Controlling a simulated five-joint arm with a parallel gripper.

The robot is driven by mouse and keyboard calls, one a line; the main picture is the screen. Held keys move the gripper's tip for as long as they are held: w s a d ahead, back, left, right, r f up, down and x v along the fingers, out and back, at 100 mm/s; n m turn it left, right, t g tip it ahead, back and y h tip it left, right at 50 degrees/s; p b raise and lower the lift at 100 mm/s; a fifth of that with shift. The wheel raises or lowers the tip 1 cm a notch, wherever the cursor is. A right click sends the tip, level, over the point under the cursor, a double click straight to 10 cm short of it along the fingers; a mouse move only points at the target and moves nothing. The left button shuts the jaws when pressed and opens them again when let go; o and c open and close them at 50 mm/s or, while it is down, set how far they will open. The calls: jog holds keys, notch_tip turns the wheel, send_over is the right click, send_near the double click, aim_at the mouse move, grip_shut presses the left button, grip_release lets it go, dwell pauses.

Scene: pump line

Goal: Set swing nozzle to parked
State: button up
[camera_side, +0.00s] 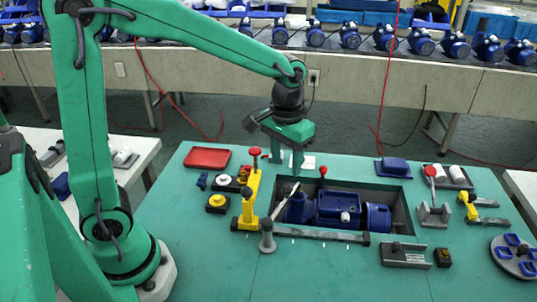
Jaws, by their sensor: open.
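A grey post (267,238) with a round foot stands at the front left of the recessed tray. A thin light-coloured arm (285,200) slants from near its top up and right over the tray's left end; this looks like the swing nozzle, though I cannot tell for sure. My green gripper (287,160) points down above the tray's back left edge, behind and above the slanting arm and apart from it. Its fingers are open with nothing seen between them. I cannot make out any mark for the parked position.
A blue pump (338,207) lies in the dark tray (402,190). A yellow upright clamp (250,203) stands close left of the arm, and red-knobbed levers (323,171) stand nearby. A grey bar (330,235) lies along the tray's front. The front of the green table (320,277) is clear.

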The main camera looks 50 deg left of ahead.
aim_at(288, 186)
jog(key=shift+w+d+f, duration=0.2)
jog(key=shift+w+f, duration=0.1)
jog(key=shift+f, duration=0.1)
jog(key=shift+f, duration=3.9)
jog(key=shift+c, duration=0.3)
grip_shut()
